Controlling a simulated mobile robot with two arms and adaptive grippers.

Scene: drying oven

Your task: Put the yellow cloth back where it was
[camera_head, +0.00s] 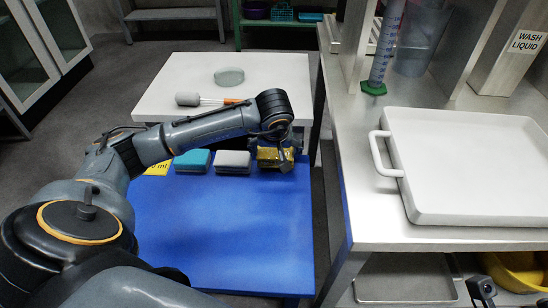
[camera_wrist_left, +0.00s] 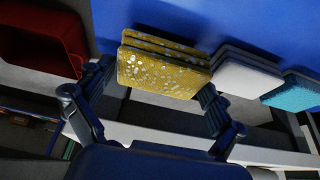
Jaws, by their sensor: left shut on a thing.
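A yellow speckled cloth (camera_head: 266,155) is at the right end of a row of cloths, at the back of the blue table mat (camera_head: 240,235). My left gripper (camera_head: 281,160) is over it. In the left wrist view the yellow cloth (camera_wrist_left: 160,76) lies between the two fingers of my left gripper (camera_wrist_left: 150,100), which are shut on it. More yellow layers lie right against it, in a stack; whether they touch it I cannot tell. A dark part at the lower right of the head view looks like my right gripper (camera_head: 483,291); its fingers are not clear.
A white cloth stack (camera_head: 233,161) and a teal one (camera_head: 193,160) stand left of the yellow. A white tray (camera_head: 470,213) is on the right bench. The front mat is clear.

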